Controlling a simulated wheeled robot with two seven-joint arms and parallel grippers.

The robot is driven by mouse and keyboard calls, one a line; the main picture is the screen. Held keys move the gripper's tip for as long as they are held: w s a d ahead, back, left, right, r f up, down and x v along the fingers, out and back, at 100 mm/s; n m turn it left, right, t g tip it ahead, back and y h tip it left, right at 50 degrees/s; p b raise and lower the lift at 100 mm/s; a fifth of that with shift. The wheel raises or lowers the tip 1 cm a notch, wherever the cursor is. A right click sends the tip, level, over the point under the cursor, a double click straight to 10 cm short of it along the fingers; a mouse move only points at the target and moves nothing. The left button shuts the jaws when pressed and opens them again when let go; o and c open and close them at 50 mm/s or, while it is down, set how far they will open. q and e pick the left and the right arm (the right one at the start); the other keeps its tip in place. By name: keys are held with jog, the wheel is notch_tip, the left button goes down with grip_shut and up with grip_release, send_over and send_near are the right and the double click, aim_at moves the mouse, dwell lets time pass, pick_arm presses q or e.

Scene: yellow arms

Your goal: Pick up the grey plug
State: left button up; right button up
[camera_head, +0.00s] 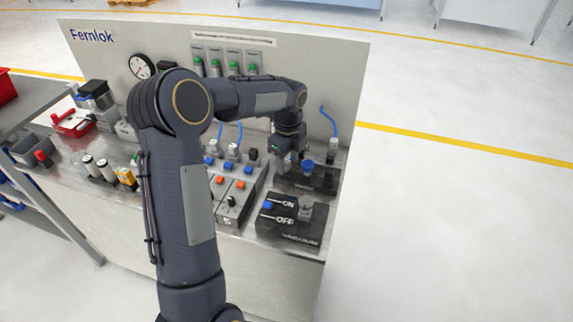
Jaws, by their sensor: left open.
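My left gripper (286,166) points down over the back right of the workbench, at the left end of a black socket block (314,187). It is open, and its fingertips are small and dark against the block. I cannot tell whether anything stands between the fingers. A grey plug-like piece (333,150) on a blue cable is right of the gripper, near the back panel. Two more light grey plugs (218,148) (233,152) with blue cables stand to the left. I cannot tell which is the task's grey plug. My right gripper is out of view.
A blue-topped piece (307,166) stands close right of the gripper. In front is a black ON/OFF vacuum box (285,229) with a grey knob (305,207). A switch panel (229,197) lies left. The upright back panel (335,75) stands behind; my arm hides part of the bench.

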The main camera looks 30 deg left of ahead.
pick_arm(q)
jog(key=shift+f, duration=0.55)
grip_shut()
jog(key=shift+r, duration=0.15)
